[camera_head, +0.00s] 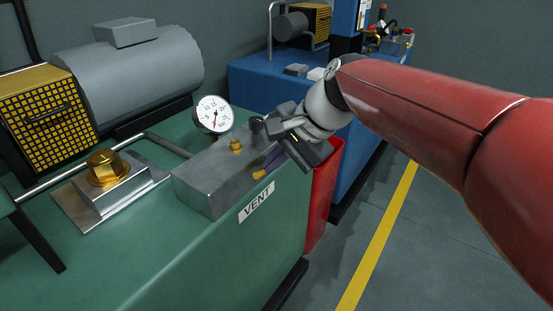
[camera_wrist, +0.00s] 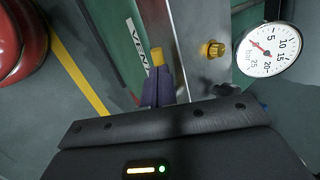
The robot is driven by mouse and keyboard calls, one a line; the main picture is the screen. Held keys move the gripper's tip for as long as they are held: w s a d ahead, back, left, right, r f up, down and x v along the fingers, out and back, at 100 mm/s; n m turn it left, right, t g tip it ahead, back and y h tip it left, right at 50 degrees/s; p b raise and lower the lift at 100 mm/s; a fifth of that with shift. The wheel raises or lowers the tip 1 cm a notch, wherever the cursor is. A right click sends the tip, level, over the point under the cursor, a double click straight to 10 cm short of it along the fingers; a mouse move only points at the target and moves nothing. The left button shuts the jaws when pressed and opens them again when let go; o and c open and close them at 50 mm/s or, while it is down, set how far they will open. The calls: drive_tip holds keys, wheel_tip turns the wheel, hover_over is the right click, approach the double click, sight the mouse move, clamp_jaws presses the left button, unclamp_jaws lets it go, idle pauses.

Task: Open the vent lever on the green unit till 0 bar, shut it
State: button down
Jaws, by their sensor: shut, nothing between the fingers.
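The green unit (camera_head: 150,253) carries a grey metal block (camera_head: 212,182) above the VENT label (camera_head: 256,202). A yellow piece, seemingly the vent lever (camera_head: 258,174), shows at the block's side; it also shows in the wrist view (camera_wrist: 157,57). My gripper (camera_head: 268,164) is shut and empty; its dark purple fingers (camera_wrist: 156,82) end right at the yellow piece. I cannot tell if they touch it. The lever's full length and angle are not clear. The round gauge (camera_head: 214,114) has its red needle near the zero end; the wrist view shows this dial closer (camera_wrist: 267,51).
A brass fitting (camera_head: 236,146) stands on the block, close to my gripper. A large brass bolt (camera_head: 106,168) sits to the left. A blue unit (camera_head: 250,85) is behind. Floor right of the yellow line (camera_head: 380,235) is clear.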

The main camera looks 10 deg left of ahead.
drive_tip(key=shift+s+a+f, duration=0.1)
drive_tip(key=shift+s+f, duration=0.15)
drive_tip(key=shift+f, duration=0.25)
idle(0.3)
drive_tip(key=p+v, duration=0.5)
drive_tip(key=v, duration=1)
drive_tip(key=s+d+f+n+t+h, duration=0.2)
drive_tip(key=s+d+f, duration=0.4)
drive_tip(key=d, duration=0.3)
drive_tip(key=s+d+f+n+t+h, duration=0.2)
drive_tip(key=s+d+f+n+h, duration=0.1)
drive_tip(key=s+d+f, duration=0.4)
drive_tip(key=d+f+h, duration=0.1)
drive_tip(key=d+f, duration=0.1)
drive_tip(key=d, duration=0.1)
drive_tip(key=shift+d+f+h, duration=0.2)
drive_tip(key=shift+f+h, duration=0.1)
drive_tip(key=shift+h, duration=0.1)
